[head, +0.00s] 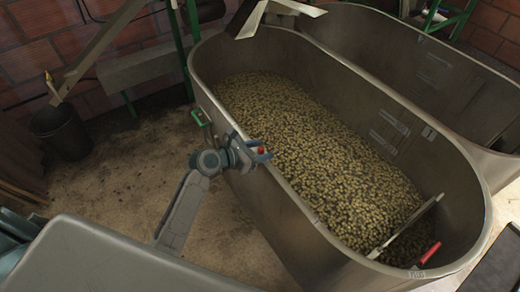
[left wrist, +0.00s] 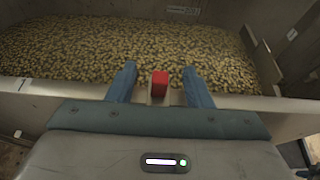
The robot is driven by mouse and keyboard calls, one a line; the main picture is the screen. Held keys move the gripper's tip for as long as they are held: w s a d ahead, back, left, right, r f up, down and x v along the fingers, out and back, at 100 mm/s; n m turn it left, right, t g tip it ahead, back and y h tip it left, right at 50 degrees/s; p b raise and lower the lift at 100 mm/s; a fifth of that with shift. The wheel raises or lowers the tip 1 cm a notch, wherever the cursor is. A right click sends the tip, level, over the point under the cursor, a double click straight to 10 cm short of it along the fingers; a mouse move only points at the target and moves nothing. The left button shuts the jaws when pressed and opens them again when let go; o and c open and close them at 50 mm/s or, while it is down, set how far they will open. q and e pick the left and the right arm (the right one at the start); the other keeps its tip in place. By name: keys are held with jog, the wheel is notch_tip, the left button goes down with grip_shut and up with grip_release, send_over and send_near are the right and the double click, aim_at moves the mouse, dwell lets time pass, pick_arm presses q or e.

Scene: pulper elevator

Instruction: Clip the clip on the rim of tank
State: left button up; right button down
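The metal tank (head: 330,238) is a long open trough filled with yellow-brown fruit or beans (head: 300,125). My left gripper (head: 262,154) is at the tank's near left rim. A small red-topped clip (head: 261,149) shows at its fingertips. In the left wrist view the clip (left wrist: 160,80) stands between the two blue fingers (left wrist: 160,88), at the rim (left wrist: 50,88). The fingers are spread, with visible gaps on both sides of the red part. The clip's lower part is mostly hidden, so its seating on the rim cannot be told. My right gripper is not in view.
A green handle-like part (head: 201,117) is on the tank's outer left side. A tool with a red handle (head: 430,253) leans inside the near right end. A second tank (head: 420,70) adjoins on the right. A dark bucket (head: 60,131) stands left.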

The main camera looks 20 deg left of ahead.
pick_arm(q)
jog(key=v, duration=1.1)
jog(key=shift+w+f, duration=0.1)
jog(key=shift+f, duration=0.05)
jog(key=s+a+f+m+g+y, duration=0.1)
jog(key=s+a+f+m+y, duration=0.15)
jog(key=f, duration=0.85)
jog(key=s+a+f+m+g+y, duration=0.15)
jog(key=a+f+m, duration=0.25)
jog(key=f, duration=0.6)
jog(key=s+a+f+m+g+y, duration=0.1)
jog(key=s+a+f+m+y, duration=0.2)
jog(key=f, duration=0.8)
jog(key=s+a+f+m+g+y, duration=0.1)
jog(key=s+f+m+g, duration=0.2)
jog(key=s+f+m, duration=0.85)
jog(key=s+d+f+m+g, duration=0.1)
jog(key=s+f+m, duration=0.3)
jog(key=s, duration=0.7)
jog(key=s+d+f+m+g, duration=0.2)
jog(key=s+f+m, duration=0.2)
jog(key=s+f, duration=0.3)
jog(key=s, duration=0.4)
jog(key=shift+d+y, duration=0.15)
jog(key=shift+y, duration=0.25)
jog(key=shift+s, duration=0.1)
